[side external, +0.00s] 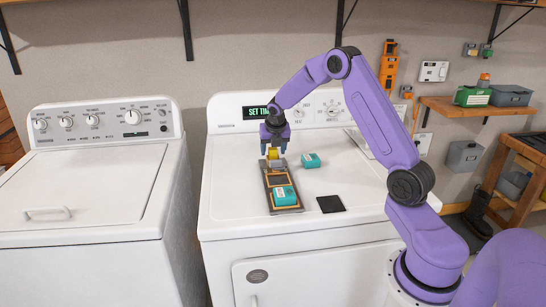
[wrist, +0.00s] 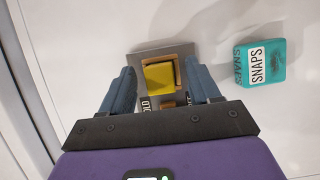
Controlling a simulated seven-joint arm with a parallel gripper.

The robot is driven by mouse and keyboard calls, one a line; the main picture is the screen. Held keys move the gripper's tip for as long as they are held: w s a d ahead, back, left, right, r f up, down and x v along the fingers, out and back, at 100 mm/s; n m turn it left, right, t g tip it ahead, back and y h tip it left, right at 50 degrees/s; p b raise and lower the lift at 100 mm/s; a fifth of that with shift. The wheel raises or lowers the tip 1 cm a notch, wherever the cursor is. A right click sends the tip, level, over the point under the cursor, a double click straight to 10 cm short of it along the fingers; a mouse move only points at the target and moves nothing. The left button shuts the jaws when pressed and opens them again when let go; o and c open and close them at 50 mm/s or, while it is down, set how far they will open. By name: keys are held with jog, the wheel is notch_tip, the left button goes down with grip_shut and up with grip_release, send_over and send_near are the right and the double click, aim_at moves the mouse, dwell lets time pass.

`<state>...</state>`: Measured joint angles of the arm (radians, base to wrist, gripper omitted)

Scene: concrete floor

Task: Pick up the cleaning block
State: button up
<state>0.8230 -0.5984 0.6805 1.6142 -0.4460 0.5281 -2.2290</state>
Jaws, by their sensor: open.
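A yellow block (wrist: 159,77), which looks like the cleaning block, sits in the far end of a dark tray with tan-edged sections. In the side view the yellow block (side external: 273,154) is partly hidden by my gripper (side external: 273,151). My gripper points down over it and is open. In the wrist view the two blue-grey fingers of my gripper (wrist: 162,82) stand on either side of the block, with gaps showing. I cannot tell how far the fingertips are above the tray.
The tray (side external: 267,188) lies on the white dryer top (side external: 228,190). A teal box (side external: 285,195) sits in its near end. Another teal box (side external: 310,160), labelled SNAPS, stands right of the tray. A black square (side external: 331,204) lies at front right. The dryer's control panel (side external: 315,107) rises behind.

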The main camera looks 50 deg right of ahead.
jog(key=shift+w+f, duration=0.15)
jog(key=shift+f, duration=0.15)
jog(key=c, duration=1.1)
jog(key=shift+o, duration=0.2)
jog(key=shift+r, duration=0.1)
